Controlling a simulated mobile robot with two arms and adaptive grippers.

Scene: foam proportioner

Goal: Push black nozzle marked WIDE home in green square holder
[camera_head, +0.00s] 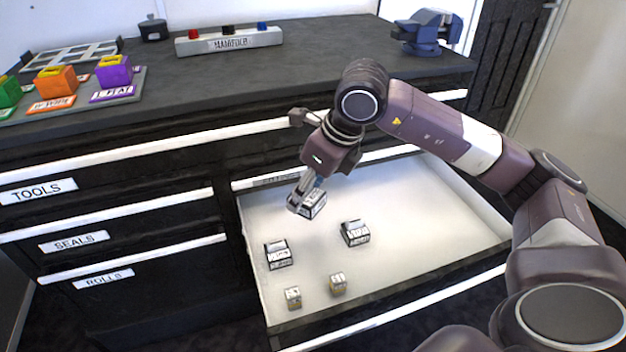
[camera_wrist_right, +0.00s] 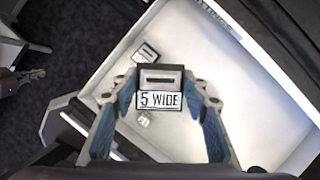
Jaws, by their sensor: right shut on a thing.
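My right gripper (camera_head: 306,203) is shut on the black nozzle marked WIDE (camera_head: 311,205) above an open drawer. In the right wrist view the nozzle (camera_wrist_right: 160,82) sits between the fingertips, its white label reading "5 WIDE" and a slot on its top face. A green block (camera_head: 8,93), which may be the green holder, stands on the worktop at the far left, cut off by the picture edge. It is well apart from the nozzle. What seems to be my left gripper (camera_wrist_right: 32,76) shows at the left edge of the right wrist view; its opening is unclear.
The white-lined drawer (camera_head: 430,195) holds two black labelled blocks (camera_head: 278,254) (camera_head: 355,232) and two small pieces (camera_head: 293,297) (camera_head: 338,283). On the worktop (camera_head: 300,80) are an orange block (camera_head: 57,83), a purple block (camera_head: 114,72), a manifold (camera_head: 230,41) and a blue vise (camera_head: 428,32).

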